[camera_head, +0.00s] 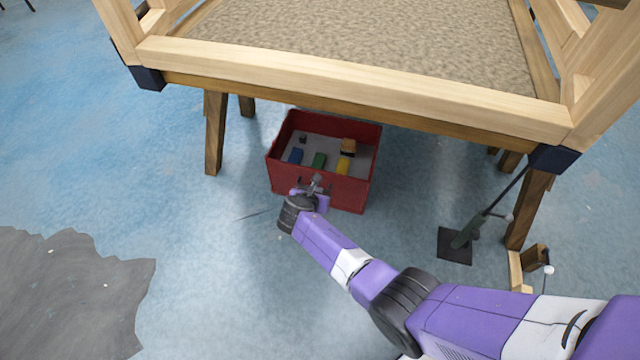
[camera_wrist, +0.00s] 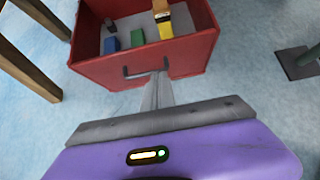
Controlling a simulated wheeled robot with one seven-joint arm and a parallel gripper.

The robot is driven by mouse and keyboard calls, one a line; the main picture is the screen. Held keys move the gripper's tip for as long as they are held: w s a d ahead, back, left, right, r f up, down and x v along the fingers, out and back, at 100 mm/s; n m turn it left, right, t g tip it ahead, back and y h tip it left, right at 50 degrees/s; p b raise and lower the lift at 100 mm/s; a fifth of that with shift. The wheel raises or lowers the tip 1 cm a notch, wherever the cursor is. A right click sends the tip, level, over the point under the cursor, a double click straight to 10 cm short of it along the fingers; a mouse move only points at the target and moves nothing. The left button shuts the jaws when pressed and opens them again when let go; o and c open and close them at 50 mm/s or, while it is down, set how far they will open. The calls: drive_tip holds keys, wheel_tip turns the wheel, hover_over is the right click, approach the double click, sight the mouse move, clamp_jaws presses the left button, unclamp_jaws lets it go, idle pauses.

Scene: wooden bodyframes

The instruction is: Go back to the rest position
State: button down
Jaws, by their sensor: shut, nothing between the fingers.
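My purple arm reaches from the lower right of the head view, and my gripper (camera_head: 316,180) is at the near side of a red open box. In the wrist view my gripper (camera_wrist: 158,77) is shut and empty, its fingertips by the dark handle (camera_wrist: 145,73) on the box's front wall. I cannot tell whether they touch the handle. The red box (camera_head: 346,192) stands on the floor below the wooden frame; it also shows in the wrist view (camera_wrist: 192,57).
The box holds a blue block (camera_head: 296,156), a green block (camera_head: 319,160) and a yellow item (camera_head: 343,165). The wooden frame (camera_head: 350,80) has a leg (camera_head: 215,135) left of the box. A dark stand (camera_head: 455,245) is on the right. Blue floor (camera_head: 200,230) is clear on the left.

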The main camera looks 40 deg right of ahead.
drive_tip(key=shift+s+a+r, duration=0.2)
drive_tip(key=shift+a+r, duration=0.05)
